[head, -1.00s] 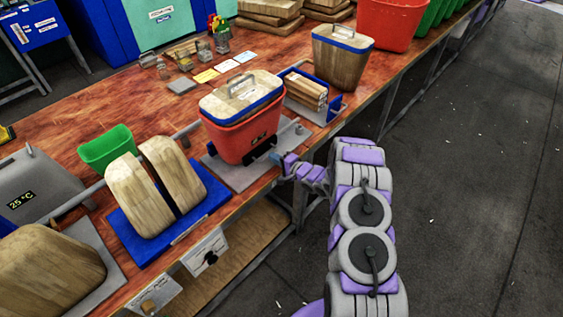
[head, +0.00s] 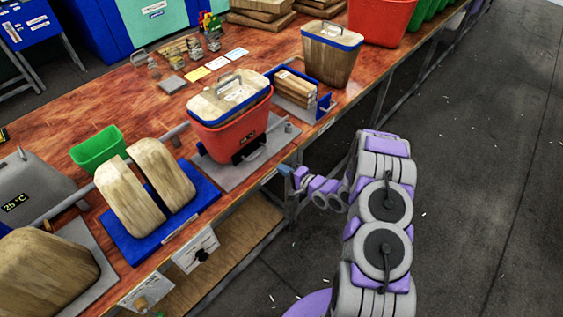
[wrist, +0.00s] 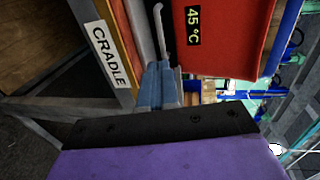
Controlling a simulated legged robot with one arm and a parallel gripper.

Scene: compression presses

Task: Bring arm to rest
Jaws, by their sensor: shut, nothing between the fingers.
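My gripper (head: 284,170) is at the bench's front edge, to the right of and apart from the red tub (head: 228,137), as the head view shows. In the wrist view its fingers (wrist: 160,82) are together with nothing between them. They point toward the bench side, near the "CRADLE" label (wrist: 108,54) and the red tub (wrist: 228,40) with its "45 °C" display. My arm (head: 385,210) is folded over the floor beside the bench, its segments stacked.
The wooden bench (head: 160,100) runs diagonally. On it are a blue-rimmed wooden tub (head: 333,62), a blue tray with wood blocks (head: 298,90), a blue press with two wooden blocks (head: 150,190), and a green bin (head: 98,150). The dark floor (head: 480,180) at right is clear.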

